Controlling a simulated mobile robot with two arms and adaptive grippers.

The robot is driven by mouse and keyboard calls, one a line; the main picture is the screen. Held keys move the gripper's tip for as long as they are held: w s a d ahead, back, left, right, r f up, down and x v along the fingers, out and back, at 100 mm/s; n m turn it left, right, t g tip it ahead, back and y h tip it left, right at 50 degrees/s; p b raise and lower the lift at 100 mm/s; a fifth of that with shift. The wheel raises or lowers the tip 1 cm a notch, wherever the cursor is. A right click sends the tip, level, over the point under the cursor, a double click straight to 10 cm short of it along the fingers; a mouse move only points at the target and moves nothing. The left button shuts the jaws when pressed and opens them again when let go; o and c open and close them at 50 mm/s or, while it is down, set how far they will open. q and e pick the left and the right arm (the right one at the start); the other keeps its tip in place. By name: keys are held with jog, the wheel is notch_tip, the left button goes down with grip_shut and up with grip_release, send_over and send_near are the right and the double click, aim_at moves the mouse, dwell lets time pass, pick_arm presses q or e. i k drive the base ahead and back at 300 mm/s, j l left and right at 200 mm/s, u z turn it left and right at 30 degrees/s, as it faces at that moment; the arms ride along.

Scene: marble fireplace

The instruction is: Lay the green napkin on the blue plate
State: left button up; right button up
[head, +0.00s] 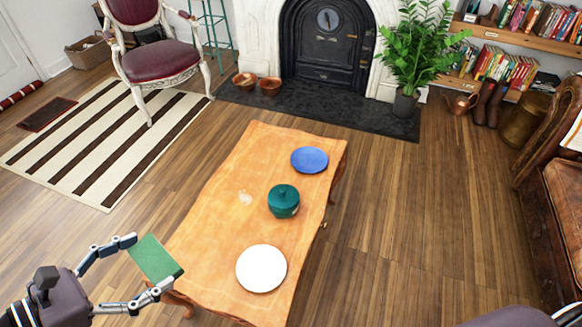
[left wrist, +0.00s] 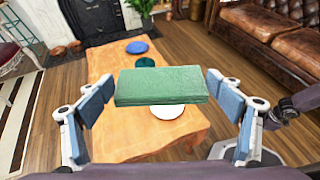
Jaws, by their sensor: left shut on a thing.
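The green napkin (head: 155,258) is a folded, flat block held between the fingers of my left gripper (head: 148,263), at the near left end of the table. It shows large in the left wrist view (left wrist: 160,86), with a finger (left wrist: 98,100) at its left end and another at its right end. The blue plate (head: 309,160) lies empty at the table's far end, well away from the napkin. It also shows in the left wrist view (left wrist: 137,47).
On the wooden table (head: 215,215) a teal lidded pot (head: 283,201) stands between the blue plate and a white plate (head: 261,268) at the near end. A small pale item (head: 245,197) lies left of the pot. A chair (head: 157,60) and a leather sofa (head: 562,215) stand apart from the table.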

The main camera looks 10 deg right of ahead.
aim_at(309, 161)
jog(key=k+u, duration=0.3)
jog(key=k+j+u, duration=0.1)
jog(key=k+u, duration=0.2)
jog(key=i+l+u, duration=0.25)
jog(key=l+u, duration=0.2)
jog(key=l, duration=0.3)
jog(key=l+u, duration=0.25)
jog(key=l, duration=0.15)
jog(key=i+l, duration=0.1)
jog(key=l, duration=1.3)
jog(key=i+l, duration=0.15)
jog(key=l, duration=1.2)
jog(key=i+l, duration=0.15)
jog(key=l, duration=0.55)
